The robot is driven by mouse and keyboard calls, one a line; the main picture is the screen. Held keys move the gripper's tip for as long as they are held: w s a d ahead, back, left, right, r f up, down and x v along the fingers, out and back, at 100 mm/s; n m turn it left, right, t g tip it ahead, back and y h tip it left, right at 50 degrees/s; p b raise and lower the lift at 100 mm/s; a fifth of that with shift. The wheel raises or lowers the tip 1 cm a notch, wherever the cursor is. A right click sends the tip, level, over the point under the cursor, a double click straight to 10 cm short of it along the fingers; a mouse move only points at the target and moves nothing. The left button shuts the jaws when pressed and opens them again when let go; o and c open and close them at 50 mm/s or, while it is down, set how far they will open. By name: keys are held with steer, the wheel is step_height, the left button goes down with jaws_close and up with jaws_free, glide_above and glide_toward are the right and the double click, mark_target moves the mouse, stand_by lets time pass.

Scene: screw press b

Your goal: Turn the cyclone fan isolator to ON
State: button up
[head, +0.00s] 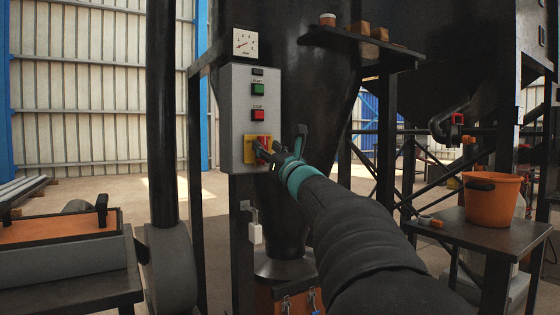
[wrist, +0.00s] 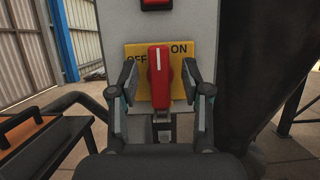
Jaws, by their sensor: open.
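The isolator is a red rotary handle (wrist: 159,76) on a yellow plate (wrist: 184,91) marked OFF at left and ON at right. In the wrist view the handle stands about upright, its white line pointing up between the two words. My gripper (wrist: 158,80) is open, one finger on each side of the handle, with small gaps showing. In the head view my gripper (head: 262,149) is at the lower part of the grey control box (head: 240,104) and partly hides the yellow plate (head: 249,149) and red handle.
Above the isolator are a green button (head: 258,89), a red stop button (head: 258,115) and a gauge (head: 245,43). A black pipe stands left. An orange bucket (head: 490,199) stands on a table at right. A dark hopper is behind my gripper.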

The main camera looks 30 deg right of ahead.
steer(key=v, duration=1)
